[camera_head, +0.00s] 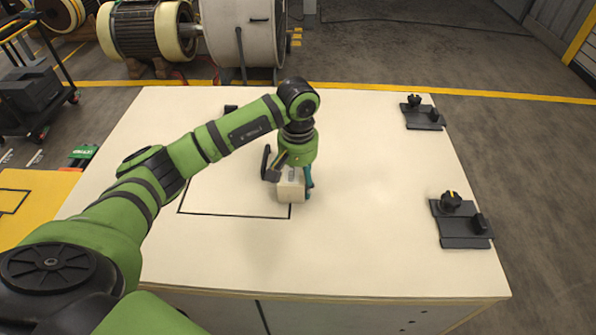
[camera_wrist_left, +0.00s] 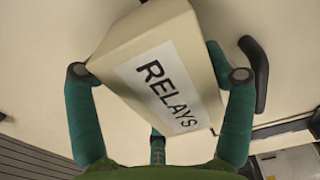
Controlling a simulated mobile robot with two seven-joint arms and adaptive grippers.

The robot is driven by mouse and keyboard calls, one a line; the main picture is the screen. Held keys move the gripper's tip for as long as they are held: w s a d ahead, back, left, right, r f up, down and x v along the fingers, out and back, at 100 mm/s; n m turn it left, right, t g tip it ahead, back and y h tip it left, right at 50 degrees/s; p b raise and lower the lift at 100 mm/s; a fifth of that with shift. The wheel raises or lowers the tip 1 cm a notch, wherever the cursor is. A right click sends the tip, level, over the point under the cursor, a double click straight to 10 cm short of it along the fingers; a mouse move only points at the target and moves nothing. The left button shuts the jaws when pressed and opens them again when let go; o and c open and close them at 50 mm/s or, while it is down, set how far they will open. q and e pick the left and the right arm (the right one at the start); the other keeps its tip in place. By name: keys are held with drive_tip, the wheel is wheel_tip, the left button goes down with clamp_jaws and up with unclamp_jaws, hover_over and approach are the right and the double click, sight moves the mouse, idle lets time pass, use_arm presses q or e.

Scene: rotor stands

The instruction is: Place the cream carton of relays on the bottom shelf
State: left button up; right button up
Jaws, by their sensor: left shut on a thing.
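The cream carton of relays (camera_head: 290,191) is over the white tabletop, near the right edge of a black outlined rectangle. I cannot tell whether it touches the top. In the left wrist view the carton (camera_wrist_left: 135,38) is tilted in the picture and its label reads "RELAYS". My left gripper (camera_head: 289,180) reaches down onto it from above. Its teal fingers (camera_wrist_left: 160,110) are shut on the carton, one on each side. My right gripper is not in view. No bottom shelf can be made out.
The white workbench (camera_head: 370,240) is mostly clear on its right half. Two black fixtures with knobs, one far (camera_head: 423,115) and one near (camera_head: 461,222), stand along its right edge. Large rotors (camera_head: 150,32) stand behind it. A dark cart (camera_head: 35,90) is at the left.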

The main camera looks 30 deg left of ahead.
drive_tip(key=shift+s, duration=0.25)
use_arm(q)
drive_tip(key=shift+f+b, duration=0.15)
drive_tip(key=shift+b, duration=0.15)
drive_tip(key=o, duration=1.2)
drive_tip(key=shift+d, duration=0.1)
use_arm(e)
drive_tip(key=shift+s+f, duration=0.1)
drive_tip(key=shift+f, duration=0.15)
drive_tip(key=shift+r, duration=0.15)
